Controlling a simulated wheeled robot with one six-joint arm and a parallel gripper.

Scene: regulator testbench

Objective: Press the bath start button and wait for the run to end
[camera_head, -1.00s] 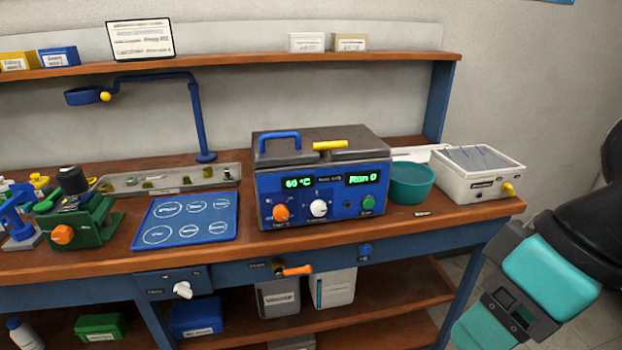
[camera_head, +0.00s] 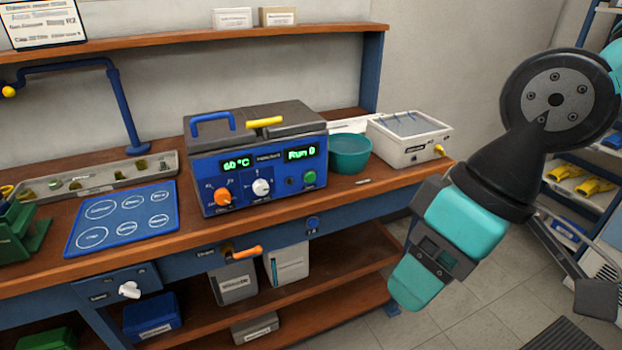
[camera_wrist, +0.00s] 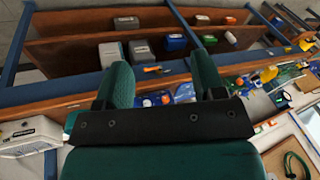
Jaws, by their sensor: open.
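The bath (camera_head: 205,170) is a blue box with a dark lid on the bench, with a blue handle and a yellow handle on top. Its green displays read 60 °C and Run 0. A round green button (camera_head: 309,178) sits at the right of its front panel, with an orange knob (camera_head: 223,196) and a white knob (camera_head: 261,187) to the left. In the wrist view, my gripper (camera_wrist: 160,72) has its two teal fingers apart with nothing between them. The gripper body hides much of the bench there. In the head view, my arm hangs right of the bench, apart from the bath.
A teal bowl (camera_head: 350,155) and a white box (camera_head: 410,140) stand right of the bath. A blue mat (camera_head: 120,219) and grey tray (camera_head: 110,176) lie left. An orange lever (camera_head: 246,253) sticks out from the bench front. Open floor (camera_head: 460,320) shows at right.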

